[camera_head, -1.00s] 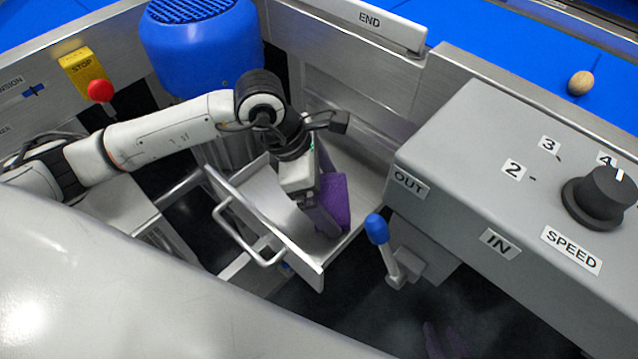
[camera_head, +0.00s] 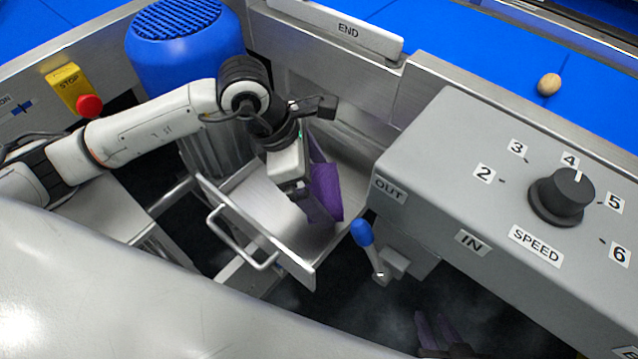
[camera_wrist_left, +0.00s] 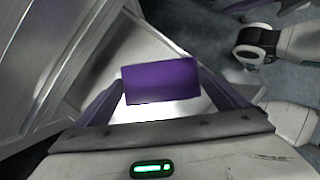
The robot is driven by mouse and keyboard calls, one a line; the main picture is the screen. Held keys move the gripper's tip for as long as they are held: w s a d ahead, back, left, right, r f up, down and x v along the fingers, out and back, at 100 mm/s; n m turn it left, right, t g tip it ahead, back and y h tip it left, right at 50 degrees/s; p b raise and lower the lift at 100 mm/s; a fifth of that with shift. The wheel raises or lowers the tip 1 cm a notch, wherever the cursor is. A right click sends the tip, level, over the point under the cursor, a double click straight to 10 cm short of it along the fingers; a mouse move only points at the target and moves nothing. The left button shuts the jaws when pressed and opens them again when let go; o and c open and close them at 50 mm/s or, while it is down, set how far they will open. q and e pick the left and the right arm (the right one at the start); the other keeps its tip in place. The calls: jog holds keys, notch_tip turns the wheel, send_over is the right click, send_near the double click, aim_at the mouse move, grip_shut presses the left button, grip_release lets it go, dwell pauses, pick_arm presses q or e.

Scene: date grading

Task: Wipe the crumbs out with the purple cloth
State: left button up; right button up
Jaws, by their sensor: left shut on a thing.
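The purple cloth (camera_head: 326,188) is held in my left gripper (camera_head: 316,202), inside the metal drawer (camera_head: 268,222) that stands pulled out below the belt frame. In the left wrist view the cloth (camera_wrist_left: 162,82) spans the gap between the two fingers, with bare, bright metal (camera_wrist_left: 160,112) behind it. I cannot tell whether the cloth touches the drawer floor. No crumbs can be made out; the arm and cloth hide part of the drawer. My right gripper (camera_head: 437,332) shows at the bottom edge as two purple-tinted fingers, apart and empty, in shadow.
A grey speed box (camera_head: 480,190) stands right of the drawer, with a blue-tipped lever (camera_head: 363,235) below it. A blue motor (camera_head: 185,50) stands behind my left arm. A red stop button (camera_head: 89,106) is at left. One date (camera_head: 549,84) lies on the blue belt.

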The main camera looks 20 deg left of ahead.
pick_arm(q)
jog(key=shift+r, duration=0.75)
jog(key=shift+r+p, duration=0.1)
jog(key=shift+p, duration=0.2)
jog(key=shift+r+p, duration=0.7)
jog(key=shift+r, duration=0.7)
jog(key=shift+r, duration=0.1)
